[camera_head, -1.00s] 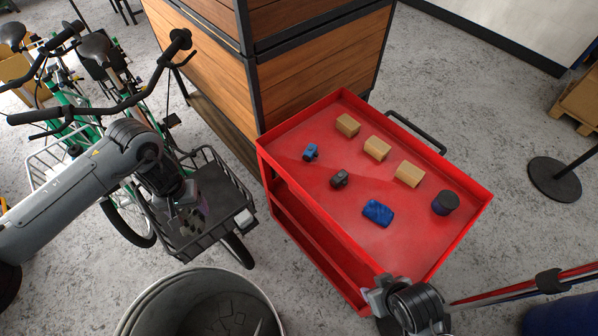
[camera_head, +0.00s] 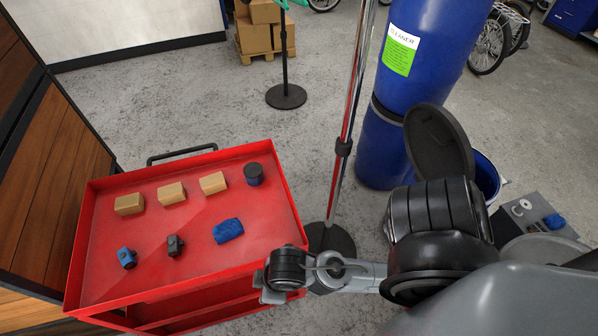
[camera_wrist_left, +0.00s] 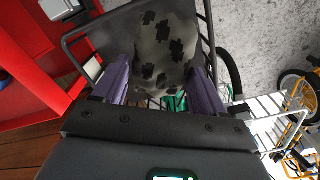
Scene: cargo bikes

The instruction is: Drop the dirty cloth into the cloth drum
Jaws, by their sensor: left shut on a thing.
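The dirty cloth (camera_wrist_left: 165,45), pale grey with dark blotches, is in the left wrist view between the purple fingers of my left gripper (camera_wrist_left: 165,85), which is shut on it. A dark bike basket (camera_wrist_left: 88,42) is behind and below the cloth. My left gripper is outside the head view. A blue drum (camera_head: 487,178) with a raised black lid (camera_head: 436,143) stands at the right of the head view, partly hidden by my right arm; its inside and any label are hidden. My right gripper (camera_head: 272,290) is beside the cart's front right corner; its fingers are unclear.
The floor behind the cart is mostly clear.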

